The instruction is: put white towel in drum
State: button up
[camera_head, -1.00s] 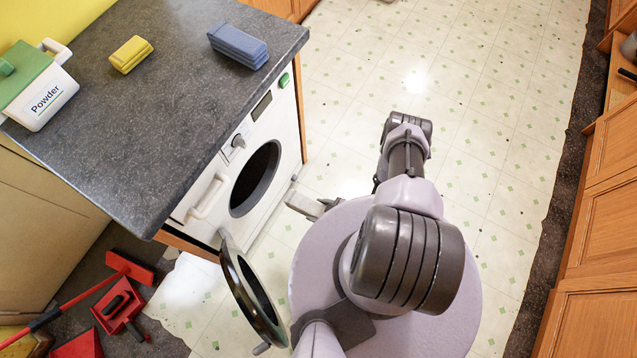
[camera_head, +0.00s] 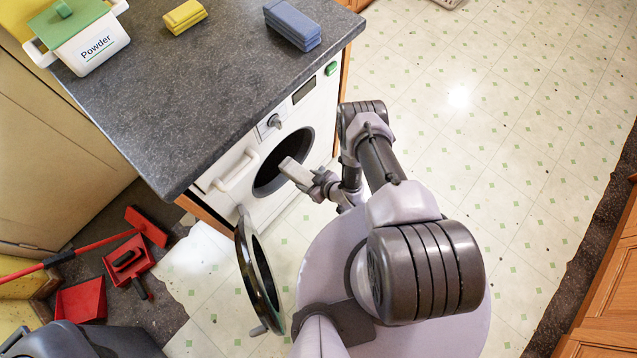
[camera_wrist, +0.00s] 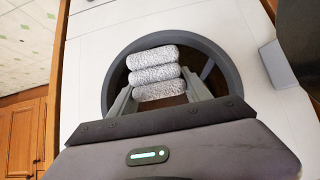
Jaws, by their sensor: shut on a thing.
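The towel (camera_wrist: 155,73) is folded into a stack of rounded, speckled white-grey layers. In the wrist view my gripper (camera_wrist: 160,92) is shut on it, one finger at each side. The towel is lined up in front of the round drum opening (camera_wrist: 214,72); I cannot tell whether its far end has passed the rim. In the head view my gripper (camera_head: 292,172) is at the dark drum opening (camera_head: 268,182) of the white washing machine (camera_head: 240,200). The machine's round door (camera_head: 246,265) hangs open.
Red cleaning tools (camera_head: 125,260) lie on the floor at left. Vinyl floor at right is clear.

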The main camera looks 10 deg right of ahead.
jog(key=w+a+f+b, duration=0.4)
jog(key=w+a, duration=0.3)
jog(key=w, duration=0.3)
jog(key=w+a+f+b, duration=0.5)
jog(key=w+a+b, duration=0.2)
jog(key=w, duration=0.3)
jog(key=shift+w, duration=0.25)
jog(key=o, duration=1.8)
jog(key=shift+d, duration=0.1)
jog(key=shift+s, duration=0.1)
jog(key=p+v, duration=0.3)
jog(key=v, duration=0.7)
jog(key=s+d+r+p, duration=0.1)
jog(key=s+d+p, duration=0.2)
jog(key=s+d, duration=0.3)
jog(key=s+d+r+p, duration=0.1)
jog(key=s+d+p, duration=0.3)
jog(key=s, duration=0.7)
jog(key=s+d+r+p, duration=0.2)
jog(key=s+d+p, duration=0.1)
jog(key=s+d, duration=0.4)
jog(key=shift+s+d+p, duration=0.15)
jog(key=shift+s+d, duration=0.05)
jog(key=shift+s, duration=0.35)
jog(key=shift+s+d+p, duration=0.15)
jog(key=shift+s+d, duration=0.05)
jog(key=shift+s, duration=0.3)
